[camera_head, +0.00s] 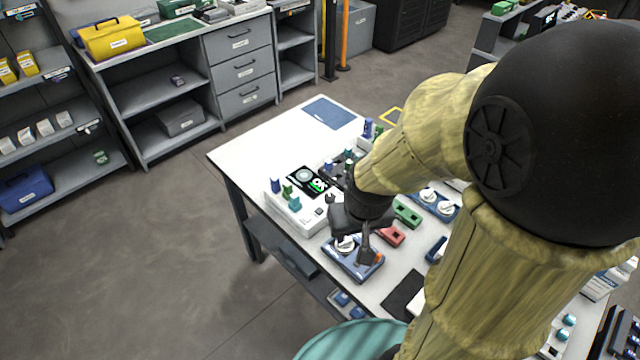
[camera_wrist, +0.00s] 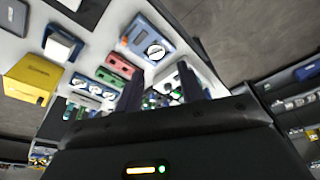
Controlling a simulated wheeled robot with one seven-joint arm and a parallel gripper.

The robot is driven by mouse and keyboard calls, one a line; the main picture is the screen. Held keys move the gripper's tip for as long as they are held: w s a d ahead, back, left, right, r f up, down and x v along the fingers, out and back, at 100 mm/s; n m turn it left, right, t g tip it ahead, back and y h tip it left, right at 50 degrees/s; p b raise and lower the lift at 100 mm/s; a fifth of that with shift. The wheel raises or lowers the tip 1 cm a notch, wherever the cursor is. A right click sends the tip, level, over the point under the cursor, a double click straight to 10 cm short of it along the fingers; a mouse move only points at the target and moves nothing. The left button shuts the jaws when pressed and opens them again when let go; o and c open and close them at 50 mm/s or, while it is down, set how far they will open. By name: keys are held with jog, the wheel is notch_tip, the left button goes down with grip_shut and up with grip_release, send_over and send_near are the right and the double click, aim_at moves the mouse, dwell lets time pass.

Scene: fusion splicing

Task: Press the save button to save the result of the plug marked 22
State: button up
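A white splicing device (camera_head: 295,212) stands at the left front of the table. Its dark screen (camera_head: 312,183) shows green OK-like text. Blue (camera_head: 275,185), green (camera_head: 287,191) and teal (camera_head: 295,203) raised pieces stand on its left side. I cannot tell which part is the save button, and no plug marked 22 can be read. My gripper (camera_head: 356,243) is beside the device, to its right, above a blue meter with a white dial (camera_head: 369,271). In the wrist view my gripper (camera_wrist: 161,82) has its two dark fingers apart, with nothing seen held.
A red block (camera_head: 391,236) and a green block (camera_head: 407,214) lie right of my gripper. A blue mat (camera_head: 328,113) lies on the far, clear part of the white table (camera_head: 257,143). In the wrist view a yellow box (camera_wrist: 30,82) is at left.

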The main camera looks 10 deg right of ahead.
jog(key=shift+c, duration=0.5)
grip_shut()
dwell(1.3)
